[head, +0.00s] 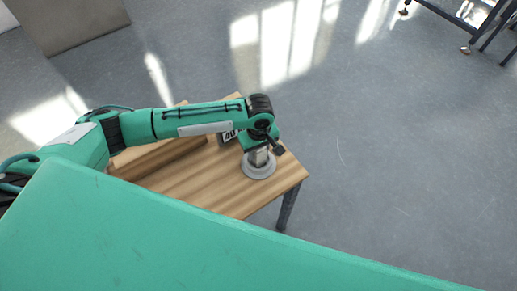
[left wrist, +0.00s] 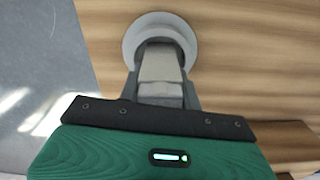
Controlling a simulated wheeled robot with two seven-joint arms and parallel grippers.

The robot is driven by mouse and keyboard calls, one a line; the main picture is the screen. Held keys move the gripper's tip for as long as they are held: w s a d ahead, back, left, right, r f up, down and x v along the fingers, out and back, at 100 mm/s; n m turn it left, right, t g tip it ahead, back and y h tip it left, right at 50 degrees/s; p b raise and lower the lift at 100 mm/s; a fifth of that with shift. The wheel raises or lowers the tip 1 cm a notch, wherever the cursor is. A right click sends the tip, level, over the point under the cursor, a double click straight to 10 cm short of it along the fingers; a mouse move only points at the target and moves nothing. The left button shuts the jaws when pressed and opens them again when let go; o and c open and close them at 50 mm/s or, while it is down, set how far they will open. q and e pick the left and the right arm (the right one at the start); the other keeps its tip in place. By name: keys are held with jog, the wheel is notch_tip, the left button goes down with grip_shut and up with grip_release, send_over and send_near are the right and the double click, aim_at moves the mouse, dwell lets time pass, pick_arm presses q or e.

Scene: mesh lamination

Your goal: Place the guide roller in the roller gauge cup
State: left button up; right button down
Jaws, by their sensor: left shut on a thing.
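My left gripper (head: 259,150) reaches over the wooden table and is shut on the guide roller (head: 260,158), a grey metallic piece. The roller gauge cup (head: 258,173), a round light-grey piece with a wide rim, stands on the table right below. In the left wrist view the roller (left wrist: 161,64) shows between the fingers, with its far end over the middle of the cup (left wrist: 134,40). I cannot tell whether that end is inside the cup or just above it. The fingers hide part of the roller. My right gripper is not in view.
A small sign marked 40 (head: 228,136) stands on the table beside my left wrist. The wooden table (head: 205,187) is bare in front of the cup, and its right edge is close by. A green surface fills the lower foreground.

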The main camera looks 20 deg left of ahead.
pick_arm(q)
jog(key=o, duration=1.1)
jog(key=shift+r, duration=0.1)
notch_tip(320, 180, up, 11)
jog(key=shift+f+b, duration=0.2)
jog(key=shift+b, duration=0.5)
jog(key=shift+r, duration=0.7)
